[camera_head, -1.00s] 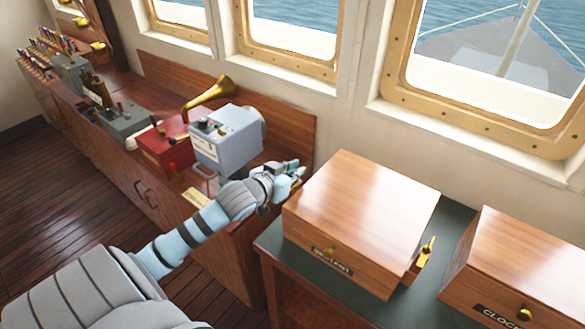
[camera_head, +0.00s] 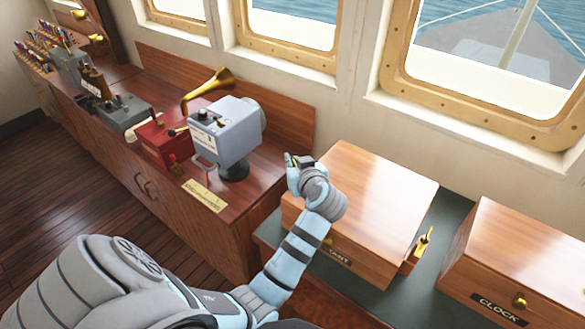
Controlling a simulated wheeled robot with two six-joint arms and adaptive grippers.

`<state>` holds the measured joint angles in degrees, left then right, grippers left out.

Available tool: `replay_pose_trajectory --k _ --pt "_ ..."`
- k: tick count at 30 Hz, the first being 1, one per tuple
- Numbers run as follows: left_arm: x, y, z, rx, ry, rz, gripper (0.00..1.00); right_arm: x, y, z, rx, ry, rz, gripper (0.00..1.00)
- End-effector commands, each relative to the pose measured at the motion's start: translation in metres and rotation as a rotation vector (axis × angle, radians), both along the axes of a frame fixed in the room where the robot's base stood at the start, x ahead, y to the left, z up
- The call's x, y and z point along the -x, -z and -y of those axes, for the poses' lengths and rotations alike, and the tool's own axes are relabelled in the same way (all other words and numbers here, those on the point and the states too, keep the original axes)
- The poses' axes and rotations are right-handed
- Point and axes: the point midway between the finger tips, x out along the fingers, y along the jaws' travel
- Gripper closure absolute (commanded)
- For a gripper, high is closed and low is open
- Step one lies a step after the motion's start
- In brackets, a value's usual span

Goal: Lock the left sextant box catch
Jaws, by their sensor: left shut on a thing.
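The wooden sextant box (camera_head: 372,190) is closed and sits on a green-topped table, its front label partly hidden by my arm. My left gripper (camera_head: 298,161) is at the box's left side, by its upper edge. It is shut on the left catch, which is mostly hidden behind the gripper and wrist. The brass right catch (camera_head: 423,243) shows on the box's right side, with its lever pointing up and outward. My right gripper is not in view.
A second wooden box labelled CLOCK (camera_head: 525,262) stands to the right across a strip of green tabletop (camera_head: 440,235). A grey instrument (camera_head: 228,130), a red box (camera_head: 160,143) and a brass horn (camera_head: 208,88) stand on the wooden console to the left.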

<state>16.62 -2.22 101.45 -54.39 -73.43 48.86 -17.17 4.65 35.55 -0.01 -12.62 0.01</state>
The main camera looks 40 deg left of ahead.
Motion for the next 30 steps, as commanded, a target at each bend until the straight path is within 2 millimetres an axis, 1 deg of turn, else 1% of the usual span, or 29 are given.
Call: replay_pose_trajectory --k 1,9,15,21,25,30 --pt "-0.004 0.003 0.001 0.000 -0.037 0.014 1.00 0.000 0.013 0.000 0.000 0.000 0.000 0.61" --pt "-0.003 0.004 0.000 -0.004 -0.290 0.013 1.00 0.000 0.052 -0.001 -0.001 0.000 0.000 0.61" --pt "-0.003 0.004 -0.001 -0.004 -0.447 0.011 1.00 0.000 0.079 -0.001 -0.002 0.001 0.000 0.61" --pt "-0.003 0.001 -0.001 -0.005 -0.560 0.011 1.00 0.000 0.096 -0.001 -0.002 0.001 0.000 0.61" --pt "-0.002 0.000 -0.002 -0.004 -0.604 0.010 1.00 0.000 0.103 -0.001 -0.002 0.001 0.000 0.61" --pt "-0.002 -0.002 -0.002 -0.004 -0.633 0.010 1.00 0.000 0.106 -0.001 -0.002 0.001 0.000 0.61"
